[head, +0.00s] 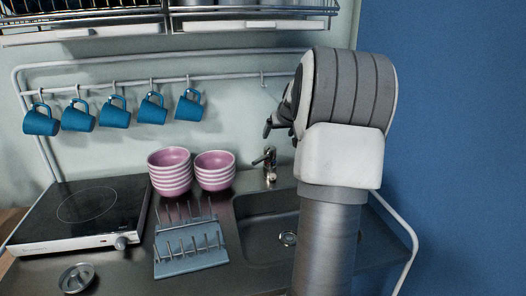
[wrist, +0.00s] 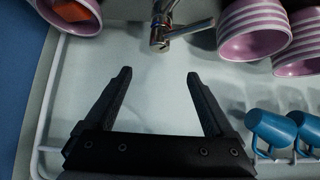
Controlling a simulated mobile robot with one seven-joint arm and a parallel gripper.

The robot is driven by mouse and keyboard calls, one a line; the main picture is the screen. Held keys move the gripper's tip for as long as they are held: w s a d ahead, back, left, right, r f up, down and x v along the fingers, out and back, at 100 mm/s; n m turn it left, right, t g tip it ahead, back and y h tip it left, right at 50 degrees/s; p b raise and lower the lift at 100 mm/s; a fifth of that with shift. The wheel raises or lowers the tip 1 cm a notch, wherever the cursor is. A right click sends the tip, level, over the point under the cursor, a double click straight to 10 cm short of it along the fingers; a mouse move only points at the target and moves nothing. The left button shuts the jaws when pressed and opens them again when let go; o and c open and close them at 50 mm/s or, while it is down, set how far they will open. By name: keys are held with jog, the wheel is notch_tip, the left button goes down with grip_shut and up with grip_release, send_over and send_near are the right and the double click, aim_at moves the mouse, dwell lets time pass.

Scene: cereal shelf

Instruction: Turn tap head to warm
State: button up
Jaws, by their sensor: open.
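The metal tap (head: 270,172) stands at the back edge of the sink, right of the pink bowls, with its dark tap head (head: 265,157) pointing up to the left in the head view. In the wrist view the tap (wrist: 163,32) shows at the top centre, partly cut off by the frame edge. My gripper (wrist: 158,74) is open and empty there. Its two black fingers are apart, below the tap in the picture and not touching it. In the head view my arm hides most of the gripper.
Stacked pink bowls (head: 170,172) stand left of the tap. Blue mugs (head: 113,112) hang from a wall rail. A dish rack (head: 190,255) and hob (head: 85,210) lie left of the sink (head: 250,222). Another bowl (wrist: 88,17) shows at the wrist view's top left.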

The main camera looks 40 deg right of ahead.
aim_at(270, 148)
jog(key=p+x, duration=0.1)
jog(key=x, duration=1.6)
jog(key=shift+w+d+f, duration=0.1)
jog(key=shift+d, duration=0.05)
grip_shut()
